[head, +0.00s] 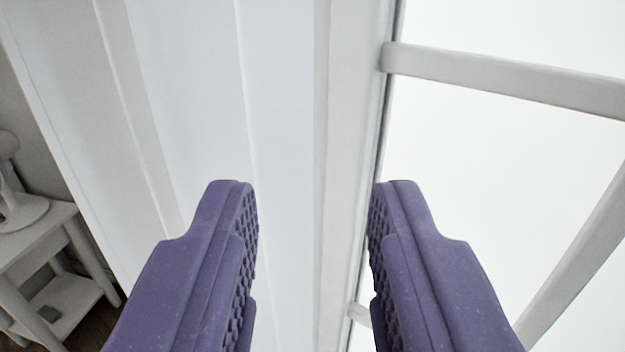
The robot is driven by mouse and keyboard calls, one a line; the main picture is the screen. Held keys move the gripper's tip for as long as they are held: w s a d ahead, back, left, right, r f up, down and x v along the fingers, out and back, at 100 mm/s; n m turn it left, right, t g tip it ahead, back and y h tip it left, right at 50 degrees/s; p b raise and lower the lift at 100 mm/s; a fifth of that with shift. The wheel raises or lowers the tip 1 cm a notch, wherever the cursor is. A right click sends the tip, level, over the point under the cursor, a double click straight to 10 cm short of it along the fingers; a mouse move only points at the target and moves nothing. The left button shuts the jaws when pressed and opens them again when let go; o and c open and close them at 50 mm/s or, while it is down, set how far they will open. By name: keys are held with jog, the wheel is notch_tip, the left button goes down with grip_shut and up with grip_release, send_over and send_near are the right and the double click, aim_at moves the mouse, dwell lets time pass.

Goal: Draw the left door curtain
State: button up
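A white curtain (280,110) with long folds hangs across the left and middle of the head view. Its right edge runs down along the window, near the middle of the picture. My gripper (312,195) has two purple fingers with textured inner pads. The fingers are wide apart with nothing clamped between them. The curtain's edge strip (335,130) shows in the gap between the fingers. I cannot tell whether the fingers touch the curtain or are just in front of it.
A bright glazed door or window (490,170) with white bars (510,80) fills the right side. At the lower left stands a small white side table (45,245) with a lower shelf. A pale object (20,205) stands on it. A bit of dark floor shows below.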

aim_at(313, 160)
jog(key=w, duration=0.6)
jog(key=shift+w+d+b, duration=0.15)
jog(key=shift+d+b, duration=0.1)
jog(key=shift+b, duration=0.1)
grip_shut()
